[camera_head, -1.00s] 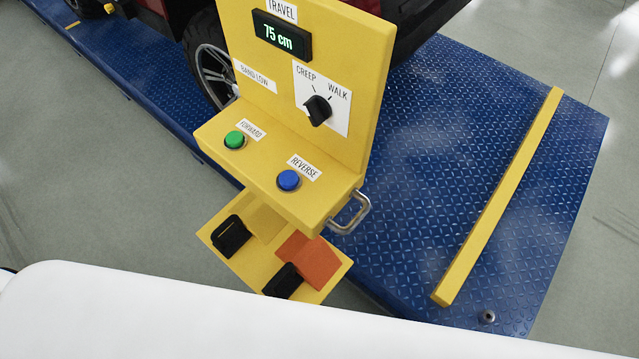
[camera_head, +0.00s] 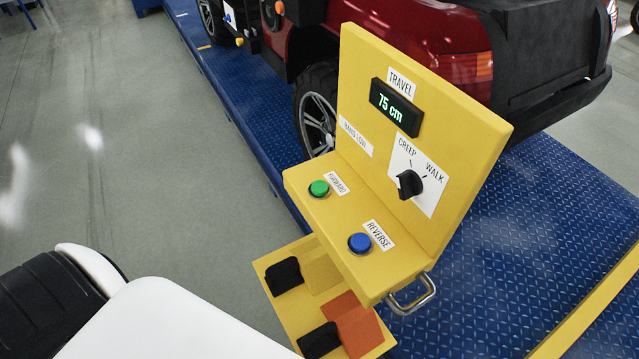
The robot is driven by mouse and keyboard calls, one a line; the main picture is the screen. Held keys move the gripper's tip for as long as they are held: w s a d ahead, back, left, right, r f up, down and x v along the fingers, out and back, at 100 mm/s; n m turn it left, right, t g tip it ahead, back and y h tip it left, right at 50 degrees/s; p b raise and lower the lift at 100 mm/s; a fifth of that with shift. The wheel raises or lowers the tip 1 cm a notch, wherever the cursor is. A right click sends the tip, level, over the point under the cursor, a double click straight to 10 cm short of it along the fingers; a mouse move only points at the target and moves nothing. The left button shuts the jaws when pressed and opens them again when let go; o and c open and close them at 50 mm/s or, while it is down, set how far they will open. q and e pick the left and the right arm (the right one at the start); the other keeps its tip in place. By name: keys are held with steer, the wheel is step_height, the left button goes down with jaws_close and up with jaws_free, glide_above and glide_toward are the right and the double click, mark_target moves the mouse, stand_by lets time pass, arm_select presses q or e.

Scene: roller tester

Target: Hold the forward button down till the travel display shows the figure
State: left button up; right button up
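The yellow control box (camera_head: 440,105) stands right of the middle. Its travel display (camera_head: 396,107) reads 75 cm in green. The green forward button (camera_head: 319,188) is at the left of its ledge, and the blue reverse button (camera_head: 359,242) is nearer me. A black selector knob (camera_head: 409,184) sits between the CREEP and WALK marks; its exact setting is hard to tell. A label reads "HAND LOW" (camera_head: 355,136). Neither gripper shows. A white and black part of my own body fills the lower left, and nothing touches the buttons.
Below the ledge is a yellow plate with two black blocks (camera_head: 284,276) and an orange pad (camera_head: 352,322). A metal handle (camera_head: 412,296) juts from the box's near corner. A red vehicle (camera_head: 430,50) stands behind on the blue platform (camera_head: 480,255). Grey floor at left is clear.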

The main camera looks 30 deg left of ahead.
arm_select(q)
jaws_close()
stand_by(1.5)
